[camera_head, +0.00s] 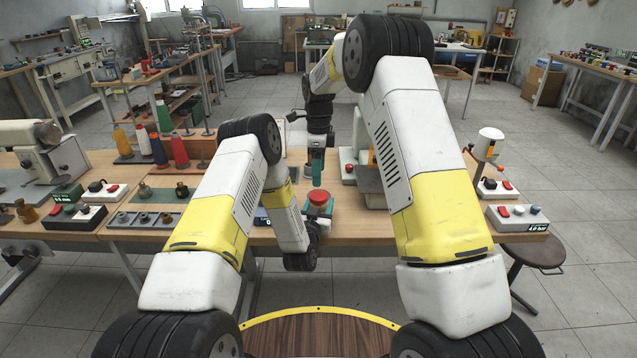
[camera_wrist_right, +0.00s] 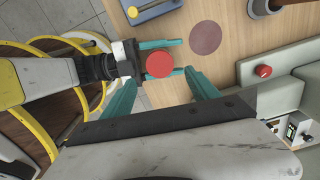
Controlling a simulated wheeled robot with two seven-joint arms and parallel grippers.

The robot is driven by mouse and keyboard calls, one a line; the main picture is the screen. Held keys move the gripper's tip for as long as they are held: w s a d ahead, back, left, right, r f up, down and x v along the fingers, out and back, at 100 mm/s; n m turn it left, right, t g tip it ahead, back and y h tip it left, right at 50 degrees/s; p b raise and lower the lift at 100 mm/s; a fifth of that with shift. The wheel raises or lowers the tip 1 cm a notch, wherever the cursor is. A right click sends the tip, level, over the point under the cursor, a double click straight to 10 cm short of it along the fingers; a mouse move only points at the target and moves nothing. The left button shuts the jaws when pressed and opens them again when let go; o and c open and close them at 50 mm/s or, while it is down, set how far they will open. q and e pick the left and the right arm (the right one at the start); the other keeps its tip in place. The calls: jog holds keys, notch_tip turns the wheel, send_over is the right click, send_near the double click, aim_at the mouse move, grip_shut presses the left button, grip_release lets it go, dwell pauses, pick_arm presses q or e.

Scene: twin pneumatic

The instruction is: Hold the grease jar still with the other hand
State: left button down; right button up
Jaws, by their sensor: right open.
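The grease jar with its round red lid (camera_head: 318,197) stands near the table's front edge. It also shows from above in the right wrist view (camera_wrist_right: 159,65). My left gripper (camera_head: 319,211) reaches in from the front, and its teal fingers lie on either side of the jar below the lid. I cannot tell whether they touch it. My right gripper (camera_head: 317,167) points down just above the lid. In the right wrist view its teal fingers are spread wide with nothing between the tips but the view of the jar below. The jar's body is mostly hidden.
A dark red round mark (camera_wrist_right: 205,38) lies on the bare table beside the jar. A grey machine with a red button (camera_wrist_right: 263,71) stands to the right. Thread cones (camera_head: 179,150) stand further back.

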aim_at(319, 196)
jog(key=n, duration=0.5)
jog(key=shift+f+n, duration=0.1)
jog(key=shift+n, duration=0.3)
jog(key=shift+f, duration=3.95)
